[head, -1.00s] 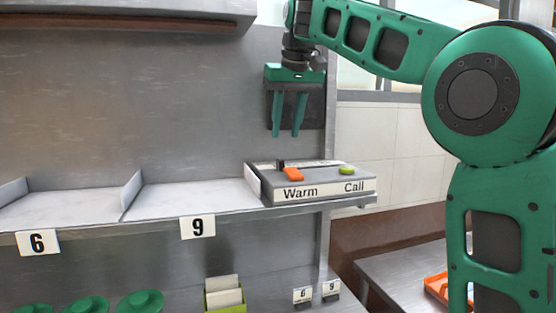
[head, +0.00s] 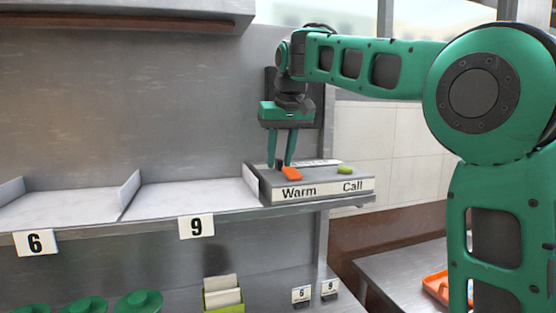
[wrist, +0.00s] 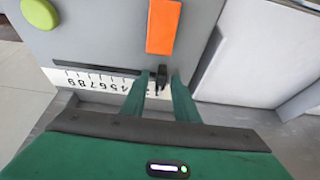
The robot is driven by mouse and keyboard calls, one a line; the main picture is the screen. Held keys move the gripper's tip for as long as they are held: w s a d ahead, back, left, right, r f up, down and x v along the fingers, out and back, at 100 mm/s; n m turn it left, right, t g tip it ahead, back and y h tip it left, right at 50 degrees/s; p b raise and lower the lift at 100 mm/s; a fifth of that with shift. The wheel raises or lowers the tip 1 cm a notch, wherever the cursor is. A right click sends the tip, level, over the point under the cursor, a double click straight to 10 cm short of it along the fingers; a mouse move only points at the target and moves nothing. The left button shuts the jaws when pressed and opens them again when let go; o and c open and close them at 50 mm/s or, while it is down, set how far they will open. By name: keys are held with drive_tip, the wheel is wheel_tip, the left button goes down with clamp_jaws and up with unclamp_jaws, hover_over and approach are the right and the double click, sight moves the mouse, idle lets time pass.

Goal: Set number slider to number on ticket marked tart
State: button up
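The number slider's black knob (wrist: 161,76) shows in the wrist view, at the right end of its dark slot. The number scale (wrist: 92,82) runs beside the slot, with high numbers at the left. In the head view my gripper (head: 281,163) points down over the grey control box (head: 322,178). No ticket marked tart can be made out.
An orange button (head: 292,174) marked Warm and a green button (head: 345,170) marked Call sit close by on the box. Shelf bays carry labels 6 (head: 35,243) and 9 (head: 196,227). A green holder (head: 224,300) with pale cards and small number tags (head: 302,294) are below.

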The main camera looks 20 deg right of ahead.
clamp_jaws()
drive_tip(key=shift+d, duration=2.25)
drive_tip(key=shift+o, duration=1.2)
unclamp_jaws()
